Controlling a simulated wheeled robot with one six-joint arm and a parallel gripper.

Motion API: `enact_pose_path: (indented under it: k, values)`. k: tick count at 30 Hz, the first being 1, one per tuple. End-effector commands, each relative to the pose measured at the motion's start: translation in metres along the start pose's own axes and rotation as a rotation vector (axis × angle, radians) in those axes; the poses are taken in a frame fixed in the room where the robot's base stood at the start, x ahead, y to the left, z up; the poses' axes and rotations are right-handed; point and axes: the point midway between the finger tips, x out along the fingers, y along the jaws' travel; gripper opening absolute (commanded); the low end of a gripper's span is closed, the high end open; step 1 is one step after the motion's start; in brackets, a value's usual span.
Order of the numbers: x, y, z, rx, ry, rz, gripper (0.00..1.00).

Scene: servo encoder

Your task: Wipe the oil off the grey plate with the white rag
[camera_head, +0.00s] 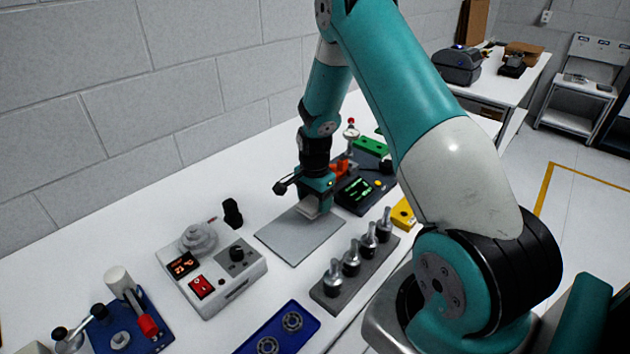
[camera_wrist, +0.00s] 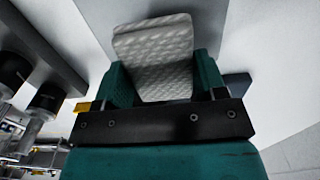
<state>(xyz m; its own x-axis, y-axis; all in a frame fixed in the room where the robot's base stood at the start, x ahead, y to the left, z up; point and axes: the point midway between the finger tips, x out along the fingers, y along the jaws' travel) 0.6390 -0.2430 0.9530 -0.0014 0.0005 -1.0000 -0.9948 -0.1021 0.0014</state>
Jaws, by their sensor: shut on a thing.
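The grey plate (camera_head: 291,238) lies flat on the white table in the head view, and part of it shows at the top of the wrist view (camera_wrist: 112,22). My gripper (camera_head: 316,198) is over the plate's far right part. In the wrist view my gripper (camera_wrist: 165,85) is shut on the white rag (camera_wrist: 154,48), a pale textured pad between its two teal fingers. The rag also shows below the fingers in the head view (camera_head: 308,208). It is at or just above the plate; I cannot tell if it touches. I see no clear oil on the plate's visible part.
A grey rack (camera_head: 327,297) with several metal-topped holders stands right of the plate. A device with a red switch (camera_head: 205,285) stands left. A dark device with a green display (camera_head: 360,190) is behind my gripper, and a blue tray (camera_head: 275,333) lies in front.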

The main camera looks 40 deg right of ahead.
Motion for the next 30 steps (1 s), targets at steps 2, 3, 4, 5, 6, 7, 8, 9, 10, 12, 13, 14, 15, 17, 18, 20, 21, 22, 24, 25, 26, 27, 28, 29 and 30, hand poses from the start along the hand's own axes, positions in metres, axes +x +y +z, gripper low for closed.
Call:
enact_pose_path:
  k: [2,3,4,5,6,7,8,9,10,12,13,14,15,17,18,20,21,22,24,25,26,27,28,29,30]
  values:
    - [-0.012,0.000,0.000,0.000,0.000,-0.001,0.43]
    - [-0.015,0.000,0.000,0.000,0.000,-0.001,0.43]
    - [-0.018,0.000,0.000,0.001,0.000,-0.001,0.43]
    - [-0.021,0.000,0.000,0.001,0.000,-0.001,0.43]
    - [-0.025,0.000,0.000,0.001,0.000,-0.001,0.43]
    - [-0.027,0.000,0.000,0.001,0.000,-0.001,0.43]
    - [-0.030,0.000,0.000,0.001,0.000,-0.001,0.43]
    - [-0.033,0.000,-0.001,0.001,0.000,-0.001,0.43]
    - [-0.036,0.000,-0.001,0.001,0.000,-0.001,0.43]
    - [-0.041,0.000,-0.001,0.001,0.000,-0.001,0.43]
    - [-0.042,0.000,-0.001,0.001,0.000,-0.001,0.43]
    - [-0.043,0.000,-0.001,0.001,0.000,-0.001,0.43]
    - [-0.044,0.000,-0.001,0.001,0.000,-0.001,0.43]
    - [-0.045,0.000,-0.001,0.001,0.000,0.000,0.43]
    - [-0.045,0.001,-0.001,0.001,0.000,0.000,0.43]
    - [-0.044,0.000,-0.001,0.001,0.000,0.000,0.43]
    - [-0.044,0.000,-0.001,0.001,0.000,0.000,0.43]
    - [-0.044,0.000,-0.001,0.001,0.000,0.000,0.43]
    - [-0.044,0.000,-0.001,0.001,0.000,0.000,0.43]
    - [-0.044,0.000,-0.001,0.001,0.000,0.000,0.43]
    - [-0.044,0.000,-0.001,0.001,0.000,0.000,0.43]
    - [-0.044,0.000,-0.001,0.001,0.000,0.000,0.43]
    - [-0.044,0.000,-0.001,0.001,0.000,0.000,0.43]
    - [-0.044,0.000,-0.001,0.001,0.000,0.000,0.43]
    - [-0.044,0.000,-0.001,0.001,0.000,0.000,0.43]
